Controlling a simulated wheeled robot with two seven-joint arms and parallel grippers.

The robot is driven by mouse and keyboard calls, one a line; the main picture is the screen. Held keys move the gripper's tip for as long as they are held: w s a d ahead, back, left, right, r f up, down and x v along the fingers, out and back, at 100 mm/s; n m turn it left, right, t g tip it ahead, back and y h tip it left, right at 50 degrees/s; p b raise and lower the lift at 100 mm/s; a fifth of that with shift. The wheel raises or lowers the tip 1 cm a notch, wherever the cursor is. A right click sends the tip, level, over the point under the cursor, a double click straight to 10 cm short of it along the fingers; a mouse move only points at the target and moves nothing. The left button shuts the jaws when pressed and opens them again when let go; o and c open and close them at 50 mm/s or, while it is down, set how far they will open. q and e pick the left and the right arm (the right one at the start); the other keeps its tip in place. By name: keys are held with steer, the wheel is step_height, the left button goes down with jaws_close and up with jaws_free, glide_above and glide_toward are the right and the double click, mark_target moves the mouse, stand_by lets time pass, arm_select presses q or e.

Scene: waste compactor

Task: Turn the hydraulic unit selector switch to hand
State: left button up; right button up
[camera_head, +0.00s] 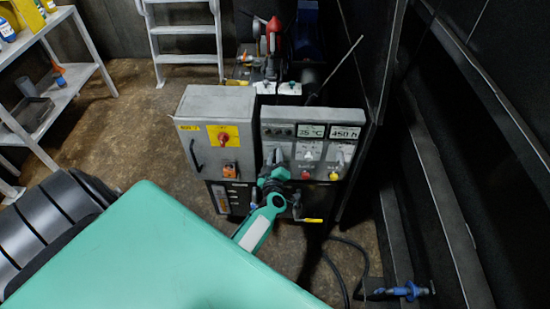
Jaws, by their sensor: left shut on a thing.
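The hydraulic unit's grey control panel (322,117) stands at the middle, with two lit displays reading 35 °C and 450 h. My left gripper (277,157) is at the panel's left part, shut on the selector switch there. The gripper covers that switch, so its pointer and labels cannot be read. Two other switches show on the panel: a middle one (309,155) and a right one (340,154). My green left arm fills the lower left of the view. My right gripper is not in view.
A grey cabinet (212,105) with a red-yellow rotary switch (223,137) and a black handle adjoins the panel on the left. Shelves (62,85) stand at the far left, a ladder (186,58) behind. A dark wall closes the right; a black hose (345,262) lies on the floor.

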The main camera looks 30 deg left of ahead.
arm_select(q)
steer(key=o, duration=0.6)
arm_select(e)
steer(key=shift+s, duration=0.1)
arm_select(q)
steer(key=shift+s+d, duration=0.1)
